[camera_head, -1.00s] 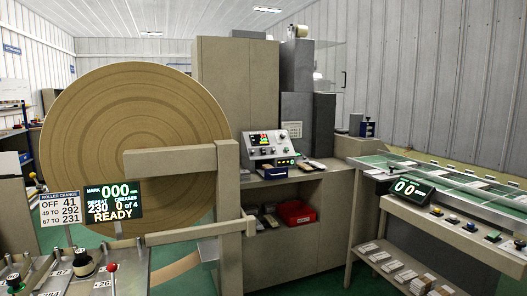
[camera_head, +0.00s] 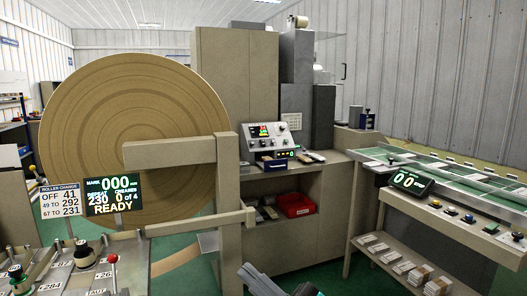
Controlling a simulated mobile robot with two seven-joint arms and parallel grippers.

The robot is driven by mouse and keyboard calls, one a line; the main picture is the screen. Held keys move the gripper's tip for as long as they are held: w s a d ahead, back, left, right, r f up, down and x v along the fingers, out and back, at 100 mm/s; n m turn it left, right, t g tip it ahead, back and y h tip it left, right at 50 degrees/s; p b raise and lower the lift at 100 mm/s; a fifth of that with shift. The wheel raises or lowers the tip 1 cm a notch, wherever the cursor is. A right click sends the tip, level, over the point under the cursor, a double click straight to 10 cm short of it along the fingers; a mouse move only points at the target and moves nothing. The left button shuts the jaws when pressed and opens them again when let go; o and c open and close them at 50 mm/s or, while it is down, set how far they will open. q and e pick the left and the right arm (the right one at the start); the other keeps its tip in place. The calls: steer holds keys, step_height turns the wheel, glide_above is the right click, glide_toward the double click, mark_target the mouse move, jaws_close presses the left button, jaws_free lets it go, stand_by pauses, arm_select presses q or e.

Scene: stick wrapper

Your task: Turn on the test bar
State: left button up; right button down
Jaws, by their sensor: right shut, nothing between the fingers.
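No part in view carries a readable "test bar" label, so I cannot tell which one it is. A grey control box (camera_head: 266,140) with a lit display, knobs and a green-lit strip sits on the cabinet. My right gripper (camera_head: 250,274) is at the bottom centre, dark and partly cut off by the frame edge. It is shut and empty, apart from the bench and the control box. My left gripper is not in view.
A large brown paper roll (camera_head: 75,130) stands at left behind a beige frame (camera_head: 228,200). A READY screen (camera_head: 113,195) and a roller-change sign (camera_head: 60,201) stand before it. A red-knobbed lever (camera_head: 112,259) is at lower left. A red bin (camera_head: 296,204) sits in the cabinet. Green floor lies between cabinet and bench.

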steer(key=s+a+r+n+g+h, duration=0.2)
steer(key=s+a+n+g+h, duration=0.15)
steer(key=n+g, duration=0.55)
steer(key=s+a+r+n+g+h, duration=0.1)
steer(key=s+a+n+g+h, duration=0.3)
steer(key=n+g, duration=0.55)
steer(key=w+d+r+m+t+h, duration=0.2)
steer(key=w+d+t+h, duration=0.2)
steer(key=d+h, duration=0.3)
steer(key=w+d+r+m+t+h, duration=0.2)
steer(key=w+d+m+t+h, duration=0.1)
steer(key=d+h, duration=0.4)
steer(key=w+d+t, duration=0.1)
steer(key=w+d, duration=0.1)
steer(key=d, duration=0.1)
steer(key=shift+w+r+m, duration=0.35)
steer(key=shift+w+r, duration=0.05)
steer(key=shift+h, duration=0.25)
